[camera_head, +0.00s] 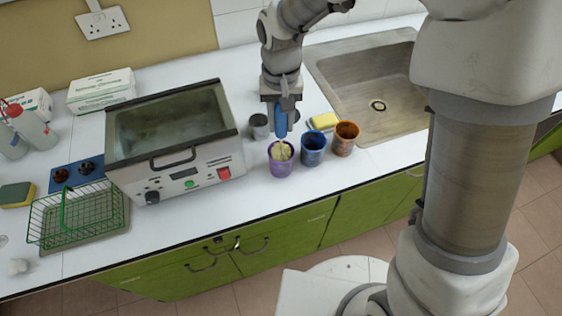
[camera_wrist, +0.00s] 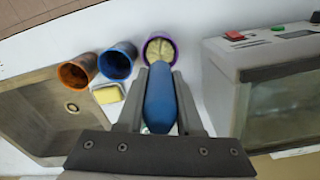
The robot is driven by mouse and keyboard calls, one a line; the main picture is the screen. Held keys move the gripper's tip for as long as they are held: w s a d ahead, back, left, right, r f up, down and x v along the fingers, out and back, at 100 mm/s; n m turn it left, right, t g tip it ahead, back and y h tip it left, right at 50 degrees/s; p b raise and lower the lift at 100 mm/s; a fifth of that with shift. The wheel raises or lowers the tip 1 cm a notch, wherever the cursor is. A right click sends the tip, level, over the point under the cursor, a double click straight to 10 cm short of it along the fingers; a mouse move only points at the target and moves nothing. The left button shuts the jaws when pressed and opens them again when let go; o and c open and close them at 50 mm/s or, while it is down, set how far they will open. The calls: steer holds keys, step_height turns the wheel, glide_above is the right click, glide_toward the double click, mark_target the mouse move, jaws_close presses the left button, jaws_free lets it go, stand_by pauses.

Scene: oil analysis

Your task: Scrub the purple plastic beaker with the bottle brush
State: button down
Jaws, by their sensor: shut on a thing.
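The purple beaker (camera_head: 281,168) stands upright on the white counter, left of the blue and orange beakers. It also shows in the wrist view (camera_wrist: 174,45). The bottle brush has a blue handle (camera_head: 280,124) and a pale bristle head (camera_head: 281,150). My gripper (camera_head: 280,108) is shut on the blue handle above the beaker; the handle also shows between the fingers in the wrist view (camera_wrist: 160,98). The bristle head (camera_wrist: 160,50) is in the purple beaker's mouth, its lower end hidden by the wall. Whether it touches the bottom, I cannot tell.
The blue beaker (camera_head: 313,148) and orange beaker (camera_head: 345,138) stand close on the right. A yellow sponge (camera_head: 324,121) and a grey cup (camera_head: 259,126) sit behind. A water bath (camera_head: 190,170) is on the left, a sink (camera_head: 335,75) at the back right. A green wire basket (camera_head: 75,215) is far left.

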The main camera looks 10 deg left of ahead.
steer(key=shift+r, duration=0.15)
steer(key=shift+r+p, duration=1.2)
steer(key=shift+r, duration=0.4)
steer(key=shift+f, duration=0.1)
steer(key=shift+f+b, duration=1.3)
steer(key=shift+f, duration=0.3)
steer(key=shift+r, duration=0.1)
step_height(320, 180, up, 13)
steer(key=p, duration=0.9)
steer(key=shift+f, duration=0.3)
